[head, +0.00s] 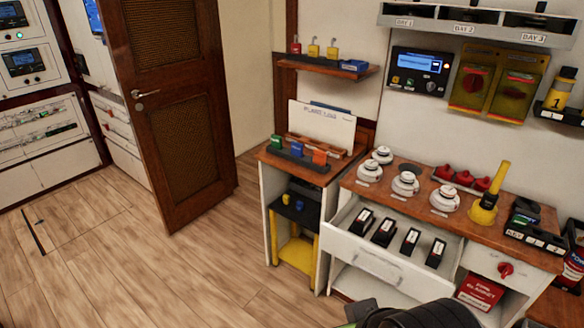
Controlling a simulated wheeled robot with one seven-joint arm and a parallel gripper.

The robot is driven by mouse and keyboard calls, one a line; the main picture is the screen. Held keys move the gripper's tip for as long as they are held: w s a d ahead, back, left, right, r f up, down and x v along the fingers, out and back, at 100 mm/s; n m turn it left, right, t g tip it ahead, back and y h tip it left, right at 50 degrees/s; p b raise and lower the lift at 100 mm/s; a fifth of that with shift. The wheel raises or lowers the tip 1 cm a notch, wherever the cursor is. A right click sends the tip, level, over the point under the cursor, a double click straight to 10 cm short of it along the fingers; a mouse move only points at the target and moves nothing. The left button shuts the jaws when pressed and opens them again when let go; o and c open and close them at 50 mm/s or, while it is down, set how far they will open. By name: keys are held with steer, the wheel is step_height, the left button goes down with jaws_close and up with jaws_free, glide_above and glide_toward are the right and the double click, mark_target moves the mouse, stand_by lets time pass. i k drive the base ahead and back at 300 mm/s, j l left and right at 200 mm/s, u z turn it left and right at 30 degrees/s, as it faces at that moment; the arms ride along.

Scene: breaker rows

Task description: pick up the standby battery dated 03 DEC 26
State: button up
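An open white drawer (364,255) under the wooden counter at the right holds a row of several black blocks with white labels, which look like the batteries. From left to right I see the leftmost block (362,220), a second block (384,232), a third block (409,241) and the rightmost block (436,253). They stand apart from one another. Their labels are too small to read, so I cannot tell which is dated 03 DEC 26. A dark part of my arm shows at the bottom edge, below the drawer. My gripper is not in view.
White round detectors (404,184) and a yellow torch-like item (489,195) stand on the wooden counter (417,207) above the drawer. A lower shelf unit (291,241) is to its left. A brown door (167,107) stands open.

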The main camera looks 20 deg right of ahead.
mark_target(361, 223)
steer(key=i+l+z, duration=0.75)
steer(key=i+z, duration=0.1)
steer(key=z, duration=0.65)
